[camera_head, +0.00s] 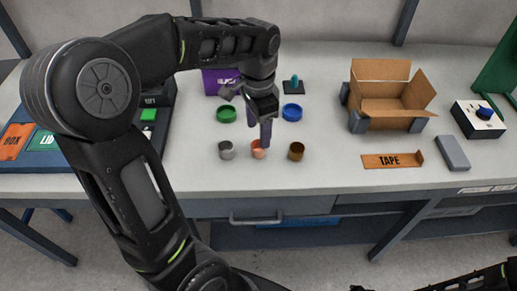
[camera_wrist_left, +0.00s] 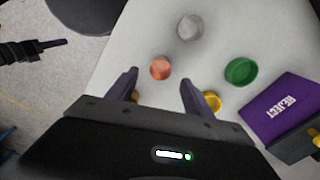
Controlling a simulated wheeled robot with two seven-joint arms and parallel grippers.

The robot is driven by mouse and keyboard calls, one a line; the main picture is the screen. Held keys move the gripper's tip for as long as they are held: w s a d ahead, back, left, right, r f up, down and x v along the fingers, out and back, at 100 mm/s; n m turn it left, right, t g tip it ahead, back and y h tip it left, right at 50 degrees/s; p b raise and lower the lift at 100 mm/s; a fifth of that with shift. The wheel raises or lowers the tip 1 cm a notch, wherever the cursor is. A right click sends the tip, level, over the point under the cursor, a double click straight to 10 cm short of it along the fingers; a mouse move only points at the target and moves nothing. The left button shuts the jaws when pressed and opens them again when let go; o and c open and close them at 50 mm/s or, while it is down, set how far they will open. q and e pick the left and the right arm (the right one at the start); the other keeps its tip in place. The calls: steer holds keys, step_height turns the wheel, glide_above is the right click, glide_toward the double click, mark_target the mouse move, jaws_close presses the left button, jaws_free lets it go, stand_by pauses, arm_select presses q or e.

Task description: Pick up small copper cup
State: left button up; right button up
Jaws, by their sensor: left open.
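The small copper cup (camera_head: 259,152) stands on the white table in the front row, between a silver cup (camera_head: 226,150) and a brown cup (camera_head: 297,151). My left gripper (camera_head: 262,140) points down right at the copper cup, and one finger partly covers it in the head view. In the left wrist view the fingers (camera_wrist_left: 158,78) are spread apart, with nothing held. There the copper cup (camera_wrist_left: 160,68) appears just past the fingertips, nearer the left finger. My right gripper (camera_wrist_left: 58,43) shows partly at the left of the wrist view, away from the cups.
A green ring-like cup (camera_head: 227,114) and a blue one (camera_head: 292,112) stand behind. A purple reject box (camera_head: 220,82) is at the back.

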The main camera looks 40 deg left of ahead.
mark_target(258, 142)
arm_select(q)
steer(key=shift+f, duration=0.15)
step_height(258, 142, down, 5)
steer(key=shift+w+f, duration=0.1)
stand_by(0.4)
steer(key=shift+c, duration=0.3)
jaws_close()
stand_by(0.6)
